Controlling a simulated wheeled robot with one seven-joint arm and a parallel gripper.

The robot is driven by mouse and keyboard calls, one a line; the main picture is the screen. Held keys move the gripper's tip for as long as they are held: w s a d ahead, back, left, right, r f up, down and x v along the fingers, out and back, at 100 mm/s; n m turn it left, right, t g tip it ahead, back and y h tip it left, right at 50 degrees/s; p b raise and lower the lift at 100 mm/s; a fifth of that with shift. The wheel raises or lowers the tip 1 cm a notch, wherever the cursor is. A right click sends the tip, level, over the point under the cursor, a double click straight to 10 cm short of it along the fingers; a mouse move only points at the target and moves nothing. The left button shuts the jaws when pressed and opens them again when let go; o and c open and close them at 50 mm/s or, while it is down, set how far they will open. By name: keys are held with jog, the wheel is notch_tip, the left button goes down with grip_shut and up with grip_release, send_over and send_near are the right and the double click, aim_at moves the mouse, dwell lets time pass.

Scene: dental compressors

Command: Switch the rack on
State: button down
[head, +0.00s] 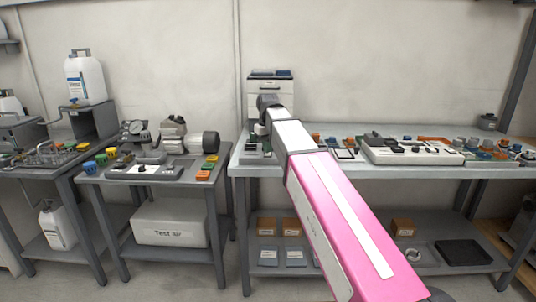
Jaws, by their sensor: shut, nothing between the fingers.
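My arm reaches from the lower right toward the left end of the long grey bench (300,171). My gripper (259,129) shows only small at its far end, over that bench end, shut and empty; its fingertips are hard to make out. No part is clearly marked as the rack, and no switch can be made out at this size. A compressor-like unit with a pale cylinder (203,142) stands on the smaller grey table, left of my gripper and apart from it.
A white "Test air" box (170,223) sits on the small table's lower shelf. Coloured caps (102,159) and blocks (206,170) lie on its top. A drawer unit (271,90) stands behind my gripper. Many small parts crowd the long bench's right side.

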jog(key=shift+f, duration=0.6)
dwell(0.3)
jog(key=shift+r, duration=3.55)
jog(key=shift+s, duration=0.1)
